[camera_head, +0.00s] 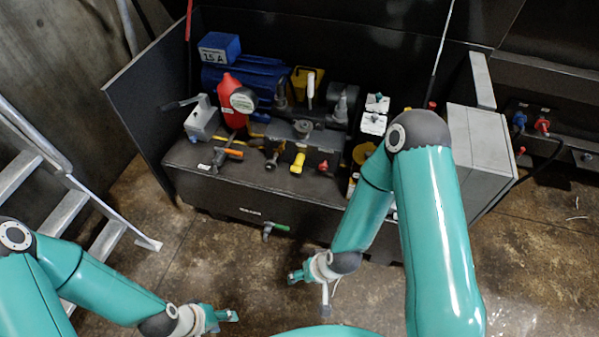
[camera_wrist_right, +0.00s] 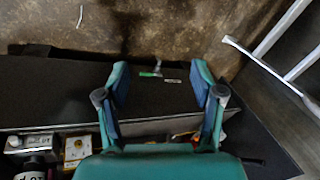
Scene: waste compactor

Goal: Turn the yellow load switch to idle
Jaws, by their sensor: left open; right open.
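A yellow knob (camera_head: 297,163), which looks like the load switch, sticks out from the front of a dark valve block (camera_head: 310,142) on the machine's bench. Its setting is too small to read. My right gripper (camera_head: 311,283) is open and empty, in front of the bench and lower right of the knob in the head view. My left gripper (camera_head: 226,317) is low in front of the bench, well away from the knob, open and empty.
A green-handled valve (camera_head: 275,227) is on the bench front; it shows beyond the fingers in the right wrist view (camera_wrist_right: 152,73). A red can (camera_head: 232,95), an orange-handled valve (camera_head: 230,152) and a red knob (camera_head: 323,165) surround the block. A metal ladder (camera_head: 85,228) stands left.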

